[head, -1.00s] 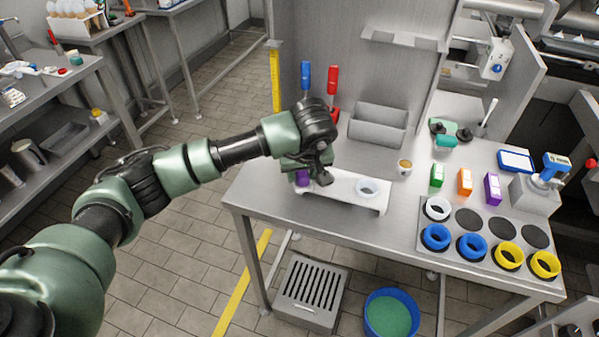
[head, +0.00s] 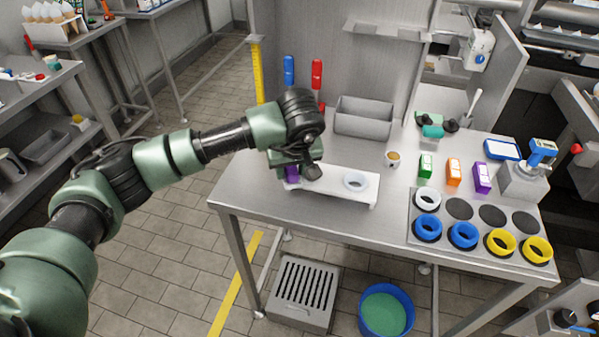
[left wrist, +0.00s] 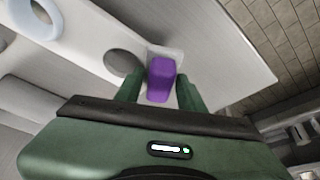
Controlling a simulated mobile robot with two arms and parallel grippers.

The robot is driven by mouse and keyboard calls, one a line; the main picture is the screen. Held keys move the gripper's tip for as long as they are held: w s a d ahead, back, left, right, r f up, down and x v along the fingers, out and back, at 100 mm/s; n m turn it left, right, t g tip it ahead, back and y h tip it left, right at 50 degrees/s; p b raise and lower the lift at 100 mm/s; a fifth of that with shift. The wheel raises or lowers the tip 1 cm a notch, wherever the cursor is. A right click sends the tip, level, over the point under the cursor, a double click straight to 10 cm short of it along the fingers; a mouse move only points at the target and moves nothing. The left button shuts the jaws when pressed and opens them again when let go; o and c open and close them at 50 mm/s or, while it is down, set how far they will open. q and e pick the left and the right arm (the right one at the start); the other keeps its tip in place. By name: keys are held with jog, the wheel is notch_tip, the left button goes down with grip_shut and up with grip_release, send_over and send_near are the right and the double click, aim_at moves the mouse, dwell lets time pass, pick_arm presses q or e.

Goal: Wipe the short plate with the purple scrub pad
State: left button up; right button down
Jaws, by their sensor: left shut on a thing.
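My left gripper (head: 295,172) is shut on the purple scrub pad (head: 291,174) at the left end of a low white plate (head: 336,192). In the left wrist view the pad (left wrist: 161,78) sits between the two green fingers (left wrist: 160,90), at the end part of the plate (left wrist: 88,35). I cannot tell whether the pad presses on the surface. A pale ring (head: 355,181) sits at the plate's right part, and a dark round opening (left wrist: 122,63) lies between ring and pad. My right gripper is not in view.
Coloured rings, some blue (head: 427,227) and yellow (head: 500,241), stand in a grey holder at the front right. A grey bin (head: 364,118) is behind the plate. Several small boxes, one orange (head: 453,172), stand to the right. The steel table (head: 300,215) is bare before the plate.

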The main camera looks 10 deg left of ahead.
pick_arm(q)
jog(key=shift+s+a+f, duration=0.15)
jog(key=shift+a+f, duration=0.15)
jog(key=shift+a, duration=0.35)
jog(key=shift+r, duration=0.45)
notch_tip(320, 180, up, 5)
jog(key=shift+r+p, duration=0.1)
jog(key=shift+p, duration=1.1)
jog(key=shift+r+p, duration=0.5)
jog(key=shift+r, duration=1.1)
